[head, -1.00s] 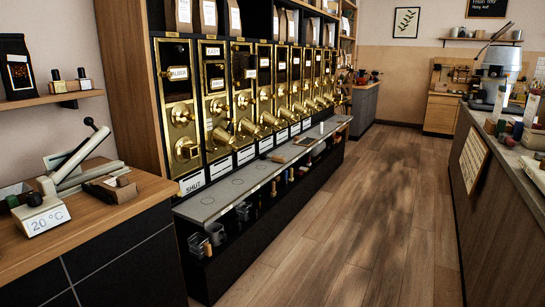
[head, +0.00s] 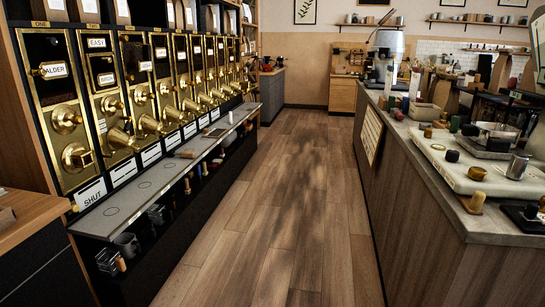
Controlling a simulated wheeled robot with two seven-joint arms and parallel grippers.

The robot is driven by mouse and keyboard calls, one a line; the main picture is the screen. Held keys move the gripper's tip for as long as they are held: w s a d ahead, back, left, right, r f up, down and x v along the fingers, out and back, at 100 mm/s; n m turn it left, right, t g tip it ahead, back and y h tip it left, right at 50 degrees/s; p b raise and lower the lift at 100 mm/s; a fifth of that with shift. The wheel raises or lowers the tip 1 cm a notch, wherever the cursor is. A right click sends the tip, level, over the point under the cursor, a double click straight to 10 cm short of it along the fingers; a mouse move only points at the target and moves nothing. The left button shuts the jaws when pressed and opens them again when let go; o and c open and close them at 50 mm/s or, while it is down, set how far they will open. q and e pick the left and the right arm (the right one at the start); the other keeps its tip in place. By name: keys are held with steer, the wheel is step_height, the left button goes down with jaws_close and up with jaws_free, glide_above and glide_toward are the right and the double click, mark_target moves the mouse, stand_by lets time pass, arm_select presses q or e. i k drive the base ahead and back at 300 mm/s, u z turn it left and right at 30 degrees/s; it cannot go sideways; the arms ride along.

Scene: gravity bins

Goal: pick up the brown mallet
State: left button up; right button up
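I cannot make out a brown mallet for certain. A small brown object (head: 187,153) lies on the grey ledge below the row of brass bins; it is too small to tell whether it is the mallet. Another small wooden piece (head: 477,201) is at the near edge of the right counter, and its kind is unclear. Neither of my grippers is in view.
The grey ledge (head: 142,190) runs along the brass-fronted bins (head: 66,120) on the left. The right counter (head: 470,212) holds a pale tray, a scale, a metal cup and several small items. The wooden floor (head: 270,215) between them is clear.

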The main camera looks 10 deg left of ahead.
mark_target(183, 154)
steer(key=u, duration=0.05)
steer(key=i, duration=2.35)
steer(key=u, duration=0.9)
steer(key=i, duration=2.7)
steer(key=u, duration=0.8)
steer(key=i, duration=0.25)
steer(key=u, duration=0.1)
